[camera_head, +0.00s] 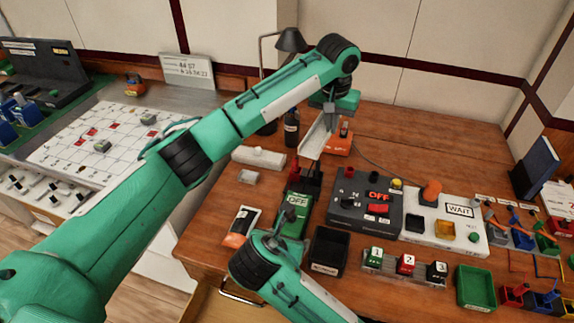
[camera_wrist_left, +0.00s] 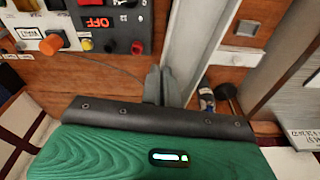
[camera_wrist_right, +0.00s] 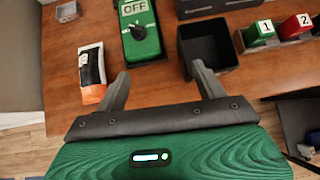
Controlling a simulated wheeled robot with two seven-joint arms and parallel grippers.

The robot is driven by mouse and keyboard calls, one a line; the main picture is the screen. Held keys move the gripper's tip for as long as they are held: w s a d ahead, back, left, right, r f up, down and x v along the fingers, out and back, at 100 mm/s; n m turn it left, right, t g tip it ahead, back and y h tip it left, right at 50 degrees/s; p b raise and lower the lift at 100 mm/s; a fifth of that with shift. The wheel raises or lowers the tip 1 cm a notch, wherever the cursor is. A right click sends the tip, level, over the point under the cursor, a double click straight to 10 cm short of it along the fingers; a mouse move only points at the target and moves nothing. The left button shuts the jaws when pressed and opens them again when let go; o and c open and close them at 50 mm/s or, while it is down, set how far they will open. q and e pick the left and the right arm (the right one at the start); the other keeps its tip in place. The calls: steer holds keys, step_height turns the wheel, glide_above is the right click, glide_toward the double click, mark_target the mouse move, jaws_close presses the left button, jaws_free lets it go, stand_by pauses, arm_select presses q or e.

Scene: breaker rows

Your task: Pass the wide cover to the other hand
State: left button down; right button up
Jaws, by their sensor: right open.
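The wide cover (camera_head: 313,140) is a long pale grey channel piece. It hangs tilted below my left gripper (camera_head: 328,108), over the back of the table. In the left wrist view the fingers (camera_wrist_left: 161,85) are close together on one edge of the cover (camera_wrist_left: 200,45), whose far end is out of frame. My right gripper (camera_wrist_right: 160,78) is open and empty in its wrist view, above the table in front of the green OFF box (camera_wrist_right: 138,25) and the black bin (camera_wrist_right: 207,50). In the head view its fingers are hard to make out. The two grippers are well apart.
A dark panel with a red OFF display (camera_head: 366,205) and a white WAIT panel (camera_head: 444,218) stand right of centre. An orange device (camera_head: 340,146) is behind the cover. Numbered blocks (camera_head: 405,264) and a green tray (camera_head: 477,288) are at the front right. A white block (camera_head: 258,157) lies left.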

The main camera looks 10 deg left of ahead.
steer(key=w+r+m+t+h, duration=0.1)
steer(key=w+r+t, duration=0.1)
steer(key=r, duration=0.7)
steer(key=w+r+t, duration=0.2)
steer(key=r, duration=0.8)
glide_toward(314, 145)
steer(key=x, duration=0.4)
steer(key=shift+w+f, duration=0.2)
steer(key=shift+w, duration=0.1)
steer(key=c, duration=0.9)
arm_select(q)
steer(key=c, duration=2.1)
jaws_free()
arm_select(e)
steer(key=shift+c, duration=0.9)
arm_select(q)
steer(key=o, duration=0.5)
steer(key=shift+r, duration=0.1)
